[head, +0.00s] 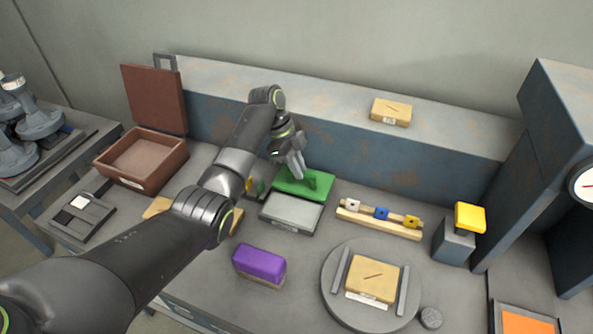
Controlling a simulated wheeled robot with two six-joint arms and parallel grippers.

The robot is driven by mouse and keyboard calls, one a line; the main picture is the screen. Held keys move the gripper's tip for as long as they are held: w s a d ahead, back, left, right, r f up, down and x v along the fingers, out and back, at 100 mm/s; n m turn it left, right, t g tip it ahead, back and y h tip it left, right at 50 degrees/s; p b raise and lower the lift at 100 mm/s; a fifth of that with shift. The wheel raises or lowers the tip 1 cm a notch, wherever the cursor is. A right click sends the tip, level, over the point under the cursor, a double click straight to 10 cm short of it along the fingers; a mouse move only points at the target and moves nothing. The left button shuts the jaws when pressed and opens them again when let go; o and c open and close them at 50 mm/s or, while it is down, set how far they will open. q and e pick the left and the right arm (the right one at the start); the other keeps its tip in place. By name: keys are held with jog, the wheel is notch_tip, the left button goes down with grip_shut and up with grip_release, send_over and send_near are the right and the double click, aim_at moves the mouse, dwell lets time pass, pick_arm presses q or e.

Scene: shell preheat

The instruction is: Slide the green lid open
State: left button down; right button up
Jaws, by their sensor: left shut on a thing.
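The green lid (290,186) lies at the back of a low grey box (291,211), near the middle of the bench. The front part of the box shows grey and is not covered by the lid. My left arm comes in from the left front and reaches over the bench. My left gripper (303,177) points down at the lid and is shut on its raised green handle (312,181). The fingertips partly hide the handle. My right gripper is not in view.
A rail with white, blue and yellow blocks (380,218) stands right of the box. A purple block (259,264) lies in front, near a round turntable (335,308). An open brown box (143,160) stands left. A raised ledge (330,112) runs behind.

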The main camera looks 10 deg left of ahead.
pick_arm(q)
jog(key=c, duration=1.4)
grip_release()
jog(key=shift+c, duration=0.2)
jog(key=p+v, duration=0.6)
jog(key=v, duration=1.1)
jog(key=shift+r, duration=0.25)
jog(key=shift+f, duration=0.1)
